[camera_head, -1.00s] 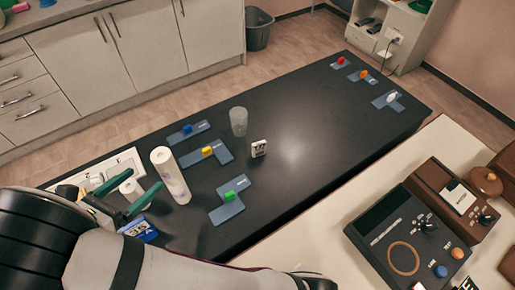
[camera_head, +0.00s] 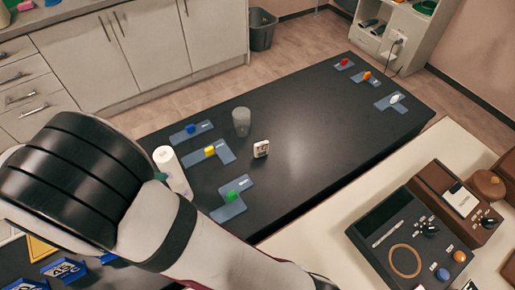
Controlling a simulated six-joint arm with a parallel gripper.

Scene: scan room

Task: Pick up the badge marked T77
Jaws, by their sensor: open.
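Blue pieces with white number labels lie at the lower left, one (camera_head: 65,269) beside another (camera_head: 25,284) cut by the frame's edge. I cannot read T77 on any of them.
A white roll (camera_head: 170,168) and a grey cup (camera_head: 241,121) stand on the black table (camera_head: 310,150). Blue plates with blue, yellow (camera_head: 210,151) and green (camera_head: 232,196) pieces lie near them. A yellow-framed piece (camera_head: 40,247) is at left.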

